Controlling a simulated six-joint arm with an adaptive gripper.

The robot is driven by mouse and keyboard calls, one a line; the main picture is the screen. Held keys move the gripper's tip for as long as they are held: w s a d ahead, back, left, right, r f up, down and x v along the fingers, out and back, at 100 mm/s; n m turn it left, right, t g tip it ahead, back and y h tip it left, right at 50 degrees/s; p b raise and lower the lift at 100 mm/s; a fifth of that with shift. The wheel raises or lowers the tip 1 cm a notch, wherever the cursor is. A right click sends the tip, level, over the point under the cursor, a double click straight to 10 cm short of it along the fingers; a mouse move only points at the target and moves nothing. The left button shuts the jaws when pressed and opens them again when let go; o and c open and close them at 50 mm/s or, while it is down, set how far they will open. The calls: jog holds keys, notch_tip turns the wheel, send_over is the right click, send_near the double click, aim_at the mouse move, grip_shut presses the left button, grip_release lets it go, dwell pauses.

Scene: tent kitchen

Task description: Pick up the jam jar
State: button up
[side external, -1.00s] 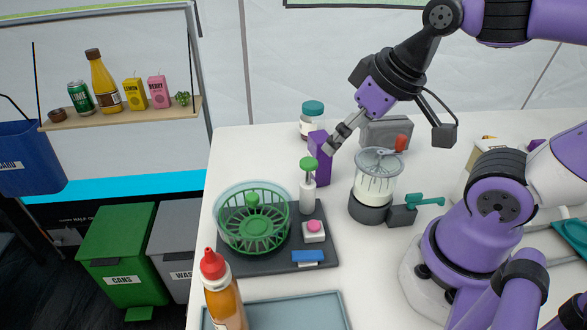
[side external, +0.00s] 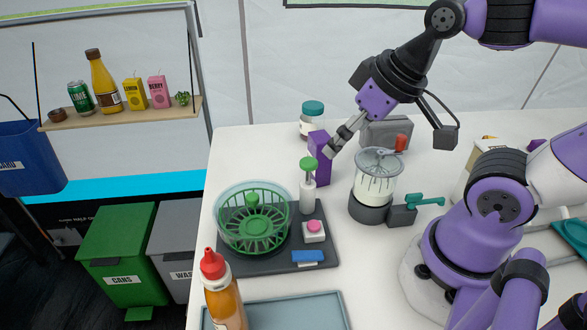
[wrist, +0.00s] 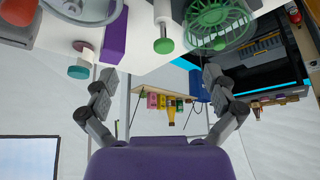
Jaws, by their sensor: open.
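A jar with a teal lid and a pale label, which looks like the jam jar (side external: 312,121), stands upright at the back of the white table. Its lower part is partly hidden by a purple box. It also shows in the wrist view (wrist: 79,71), at upper left, outside the fingers. My gripper (side external: 333,147) is in front of and to the right of the jar, above the table and close to the purple box. In the wrist view my gripper (wrist: 160,77) has its fingers wide apart with nothing between them.
A grey toaster-like box (side external: 378,133) is to the right, and a clear-topped blender (side external: 374,185) is below.

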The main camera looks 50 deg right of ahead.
jog(key=g, duration=0.1)
send_over(310, 115)
jog(key=s+d, duration=0.1)
jog(key=s, duration=0.1)
notch_tip(310, 115, down, 4)
jog(key=f, duration=0.1)
jog(key=w+f, duration=0.1)
jog(key=d+f, duration=0.1)
jog(key=f, duration=0.1)
jog(key=shift+w+d, duration=0.1)
jog(key=shift+w, duration=0.15)
jog(key=x, duration=0.6)
jog(key=shift+s+f, duration=0.1)
jog(key=shift+s, duration=0.05)
jog(key=c, duration=1.3)
